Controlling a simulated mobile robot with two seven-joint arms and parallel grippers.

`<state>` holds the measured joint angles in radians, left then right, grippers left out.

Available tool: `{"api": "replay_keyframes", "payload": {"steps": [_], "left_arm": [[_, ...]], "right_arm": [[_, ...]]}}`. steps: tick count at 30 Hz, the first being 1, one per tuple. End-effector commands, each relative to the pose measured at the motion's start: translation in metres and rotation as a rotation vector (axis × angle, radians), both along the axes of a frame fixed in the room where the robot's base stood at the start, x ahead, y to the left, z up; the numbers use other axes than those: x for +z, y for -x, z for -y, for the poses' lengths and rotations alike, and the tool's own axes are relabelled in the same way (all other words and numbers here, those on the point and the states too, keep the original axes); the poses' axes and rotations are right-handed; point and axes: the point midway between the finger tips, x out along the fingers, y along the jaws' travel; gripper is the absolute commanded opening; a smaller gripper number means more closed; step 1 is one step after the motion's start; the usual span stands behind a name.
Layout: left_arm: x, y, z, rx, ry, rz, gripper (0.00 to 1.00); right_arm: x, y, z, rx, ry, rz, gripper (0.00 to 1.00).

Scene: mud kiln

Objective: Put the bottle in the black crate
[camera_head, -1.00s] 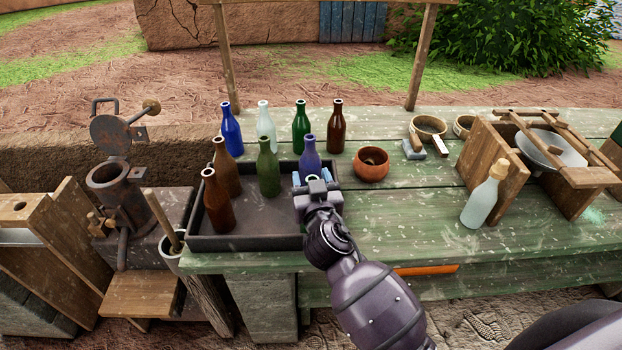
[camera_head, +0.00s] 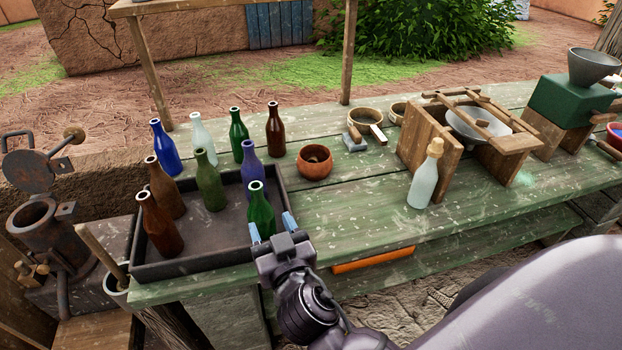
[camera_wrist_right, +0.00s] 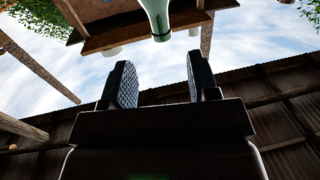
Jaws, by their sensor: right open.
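The black crate (camera_head: 190,266) sits at the left end of the green table. Brown, green and purple bottles stand upright in it. A dark green bottle (camera_head: 260,212) stands at its front right corner, its lower part partly hidden by my right gripper (camera_head: 271,228). That gripper is open, its blue-tipped fingers apart in front of this bottle; I cannot tell if they touch it. A pale bottle with a cork-coloured top (camera_head: 423,178) stands right of the crate. The right wrist view shows the open fingers (camera_wrist_right: 164,88) and a pale green bottle neck (camera_wrist_right: 157,18). My left gripper is not in view.
Several bottles, including a blue one (camera_head: 164,148), stand behind the crate. A round clay bowl (camera_head: 314,163) is right of it. A wooden frame with a metal bowl (camera_head: 425,140) and a green grinder (camera_head: 572,100) stand further right. The front middle of the table is clear.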

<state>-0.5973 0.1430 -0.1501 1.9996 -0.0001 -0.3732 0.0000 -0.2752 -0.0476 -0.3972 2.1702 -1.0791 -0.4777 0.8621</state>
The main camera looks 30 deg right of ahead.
Motion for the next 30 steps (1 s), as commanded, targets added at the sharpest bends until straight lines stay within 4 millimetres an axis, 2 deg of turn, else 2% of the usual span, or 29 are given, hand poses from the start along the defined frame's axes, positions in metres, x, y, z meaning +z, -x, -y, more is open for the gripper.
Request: {"api": "replay_keyframes", "payload": {"steps": [4, 7, 11, 15, 18, 21, 25, 30], "left_arm": [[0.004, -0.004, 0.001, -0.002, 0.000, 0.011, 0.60], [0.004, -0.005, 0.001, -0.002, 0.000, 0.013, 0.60], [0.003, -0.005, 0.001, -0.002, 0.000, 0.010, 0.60], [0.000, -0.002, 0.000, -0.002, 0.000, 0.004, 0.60], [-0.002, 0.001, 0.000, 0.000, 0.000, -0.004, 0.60], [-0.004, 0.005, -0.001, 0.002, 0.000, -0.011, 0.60], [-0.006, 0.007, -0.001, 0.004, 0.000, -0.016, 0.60], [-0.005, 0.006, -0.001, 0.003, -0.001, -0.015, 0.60]], "right_arm": [[-0.006, 0.002, 0.003, 0.002, 0.005, -0.017, 0.55], [-0.029, 0.008, 0.011, 0.013, 0.018, -0.077, 0.55], [-0.079, 0.027, 0.032, 0.043, 0.041, -0.213, 0.55], [-0.136, 0.059, 0.061, 0.082, 0.058, -0.364, 0.55], [-0.170, 0.085, 0.082, 0.107, 0.061, -0.457, 0.55], [-0.194, 0.109, 0.100, 0.126, 0.060, -0.525, 0.55], [-0.214, 0.133, 0.117, 0.141, 0.057, -0.582, 0.55], [-0.223, 0.145, 0.125, 0.148, 0.054, -0.606, 0.55]]}}
